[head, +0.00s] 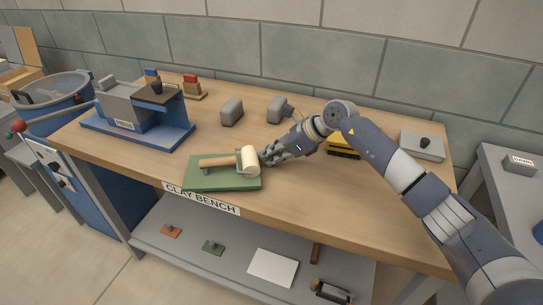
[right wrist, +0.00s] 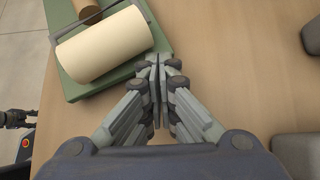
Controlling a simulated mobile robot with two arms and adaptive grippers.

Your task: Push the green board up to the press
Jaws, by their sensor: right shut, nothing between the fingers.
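The green board (head: 222,183) lies flat at the front edge of the bench, above the "CLAY BENCH" label. A cream roller (head: 250,160) with a wooden part and a wire handle rests on it. My right gripper (head: 267,157) is shut and empty, its fingertips at the board's right edge. In the right wrist view the closed fingertips (right wrist: 158,62) are beside the green board (right wrist: 100,88) and roller (right wrist: 105,45); I cannot tell whether they touch it. The press, seemingly the blue-based machine (head: 138,128), stands at the back left, apart from the board. A small dark part at the wrist view's left edge may be my left gripper (right wrist: 30,117).
Two grey blocks (head: 231,112) stand behind the board. A yellow-and-black item (head: 344,147) and a grey box (head: 422,145) are to the right. Small stamps (head: 193,88) stand at the back. The bench top between board and press is clear. A lower shelf (head: 190,245) holds several items.

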